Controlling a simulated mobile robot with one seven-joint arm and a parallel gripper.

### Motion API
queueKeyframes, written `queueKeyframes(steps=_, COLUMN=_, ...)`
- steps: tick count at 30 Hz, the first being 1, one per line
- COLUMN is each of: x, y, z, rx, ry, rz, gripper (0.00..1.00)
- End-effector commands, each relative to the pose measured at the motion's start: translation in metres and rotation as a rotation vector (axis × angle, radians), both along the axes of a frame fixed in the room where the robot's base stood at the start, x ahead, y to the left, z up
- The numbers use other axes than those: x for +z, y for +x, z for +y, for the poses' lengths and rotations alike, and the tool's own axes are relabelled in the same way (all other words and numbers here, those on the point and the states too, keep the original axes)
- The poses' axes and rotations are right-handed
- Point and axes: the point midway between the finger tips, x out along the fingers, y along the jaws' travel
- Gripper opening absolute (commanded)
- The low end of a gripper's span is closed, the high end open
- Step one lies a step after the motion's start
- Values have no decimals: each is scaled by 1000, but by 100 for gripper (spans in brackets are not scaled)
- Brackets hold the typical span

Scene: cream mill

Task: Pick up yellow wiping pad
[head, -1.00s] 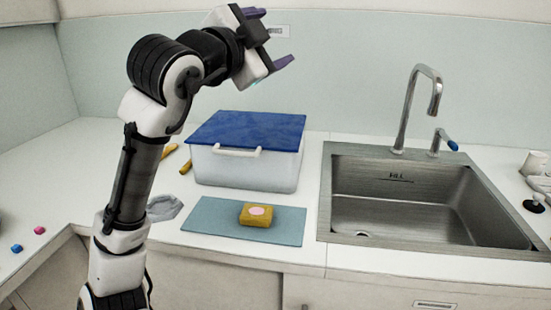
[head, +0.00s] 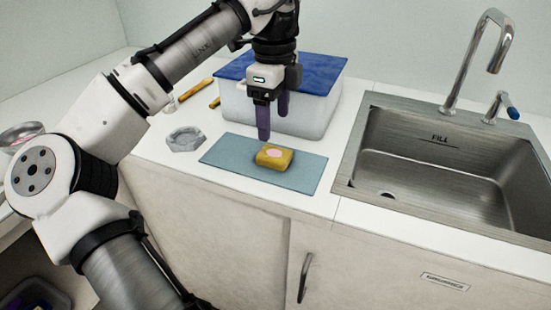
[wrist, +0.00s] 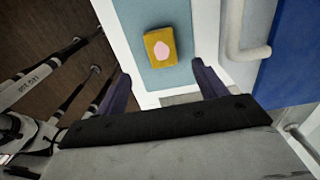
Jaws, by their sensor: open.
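The yellow wiping pad (head: 275,157) lies flat on a blue-green mat (head: 225,152) on the counter. It has a pale pink spot on top. My gripper (head: 272,136) points down above the mat, just behind and beside the pad in the head view, with its purple fingers apart and empty. In the wrist view the pad (wrist: 160,47) lies ahead of the open fingers, roughly centred between them, and apart from them. How high the fingertips are above the mat is hard to tell.
A white box (head: 313,113) with a blue lid stands close behind my gripper; its handle (wrist: 236,35) shows in the wrist view. The steel sink (head: 440,155) is to the right. A grey faceted dish (head: 186,139) sits left of the mat. The counter's front edge is near the mat.

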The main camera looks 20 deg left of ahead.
Motion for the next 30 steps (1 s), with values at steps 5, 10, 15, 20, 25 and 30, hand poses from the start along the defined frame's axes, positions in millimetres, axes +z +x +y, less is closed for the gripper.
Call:
queueKeyframes(steps=5, x=-23, y=0, z=0, rx=0, ry=2, rz=-1, gripper=71)
queueKeyframes(steps=10, x=-34, y=0, z=1, rx=2, ry=2, rz=-2, gripper=71)
queueKeyframes(steps=15, x=-59, y=1, z=2, rx=2, ry=3, rz=0, gripper=71)
queueKeyframes(steps=20, x=-77, y=2, z=1, rx=1, ry=1, rz=-4, gripper=71)
queueKeyframes(steps=25, x=-80, y=2, z=1, rx=1, ry=0, rz=-5, gripper=71)
queueKeyframes(steps=30, x=-79, y=2, z=1, rx=1, ry=0, rz=-5, gripper=62)
